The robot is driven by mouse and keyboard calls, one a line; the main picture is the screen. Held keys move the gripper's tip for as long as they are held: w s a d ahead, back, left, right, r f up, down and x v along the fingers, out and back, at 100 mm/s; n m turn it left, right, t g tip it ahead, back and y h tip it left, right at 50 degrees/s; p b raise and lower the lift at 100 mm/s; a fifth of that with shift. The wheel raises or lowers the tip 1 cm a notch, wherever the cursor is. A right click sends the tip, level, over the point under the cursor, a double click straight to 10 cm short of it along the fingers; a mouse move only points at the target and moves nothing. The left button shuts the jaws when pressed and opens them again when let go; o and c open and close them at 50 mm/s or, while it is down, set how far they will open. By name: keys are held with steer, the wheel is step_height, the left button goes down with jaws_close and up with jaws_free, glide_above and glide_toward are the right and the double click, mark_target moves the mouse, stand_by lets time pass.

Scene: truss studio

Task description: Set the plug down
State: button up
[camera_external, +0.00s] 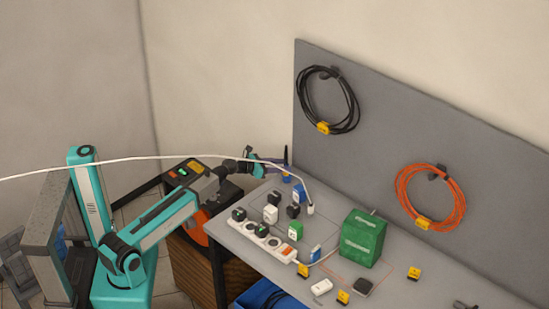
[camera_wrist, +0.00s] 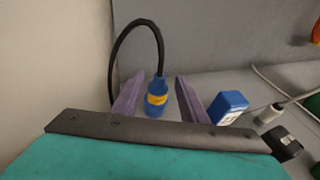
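A blue plug (camera_wrist: 156,105) with a yellow band shows between my fingers in the wrist view. A black cable rises from its top and loops over to the left. In the external view it is a small blue and yellow shape (camera_external: 287,178) at the table's back left corner, just below my fingers. My gripper (camera_wrist: 160,82) is open, its two purple fingers on either side of the plug with a gap on each side. In the external view my gripper (camera_external: 284,161) is over that corner. The finger tips' exact height above the table cannot be told.
A blue adapter (camera_wrist: 231,104) stands right of my right finger. The grey table (camera_external: 262,202) also holds a white power strip (camera_external: 256,238), several adapters and a green box (camera_external: 363,240). A grey panel (camera_external: 390,140) stands behind. A white cable (camera_external: 150,158) crosses above my arm.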

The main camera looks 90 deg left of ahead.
steer(key=shift+x, duration=1.2)
steer(key=shift+f+p+x, duration=0.15)
steer(key=shift+p+x, duration=0.05)
steer(key=shift+x, duration=1.1)
steer(key=shift+f+p+x, duration=0.2)
steer(key=shift+x, duration=1.1)
steer(key=shift+s+d, duration=0.1)
jaws_close()
steer(key=shift+r, duration=0.1)
steer(key=s+d+r+b, duration=0.1)
steer(key=s+d+r, duration=0.4)
steer(key=s+d, duration=0.5)
steer(key=shift+s, duration=1.25)
